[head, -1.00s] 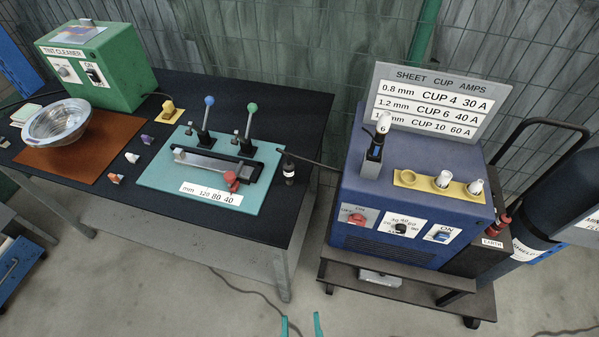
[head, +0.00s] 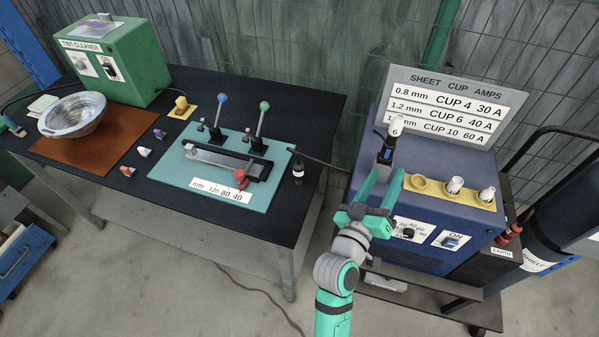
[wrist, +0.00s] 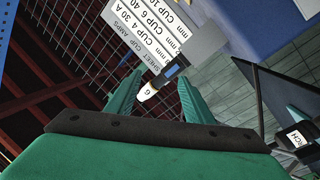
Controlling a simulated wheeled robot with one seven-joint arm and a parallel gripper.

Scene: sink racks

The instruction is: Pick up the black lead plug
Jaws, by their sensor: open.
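The black lead plug (head: 298,169) is a small black cylinder with a pale band. It stands at the right end of the dark table in the head view, with a dark cable near its top. It is not visible in the wrist view. My gripper (head: 384,174) is open and empty, in front of the blue machine and to the right of the plug, well apart from it. In the wrist view, my gripper (wrist: 160,82) has its fingers spread, with the white-tipped torch (wrist: 160,82) showing between them; I cannot tell how far beyond them it is.
The blue machine (head: 440,225) carries the upright torch (head: 388,145), a yellow cup holder (head: 465,193) and a sign (head: 455,105). A teal board (head: 210,187) with two levers lies left of the plug. A gap separates table (head: 318,135) and machine.

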